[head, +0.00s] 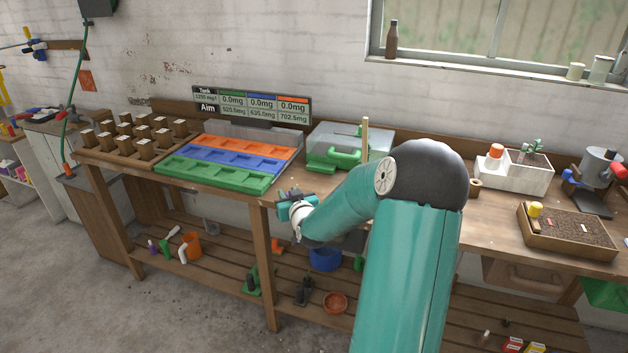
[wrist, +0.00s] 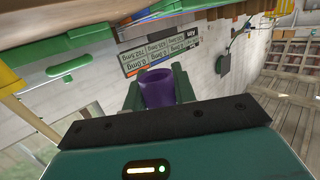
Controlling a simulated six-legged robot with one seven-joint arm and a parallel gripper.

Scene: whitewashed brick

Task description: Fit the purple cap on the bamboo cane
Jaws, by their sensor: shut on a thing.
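The purple cap (wrist: 158,88) sits between the two green fingers of my gripper (wrist: 157,78) in the wrist view, and the fingers are shut on it. In the head view my gripper (head: 287,207) is at the front edge of the bench, below the green tray, and the cap cannot be made out there. The bamboo cane (head: 365,137) stands upright near the back of the bench, behind my arm. Its upper part shows and its lower part is hidden by my arm. The cap is well apart from the cane, to its left.
A clear case with a green handle (head: 343,156) stands just left of the cane. Green, blue and orange trays (head: 213,172) lie farther left. A white planter (head: 514,172) and a soil box (head: 570,232) stand at the right. My arm covers the bench's middle.

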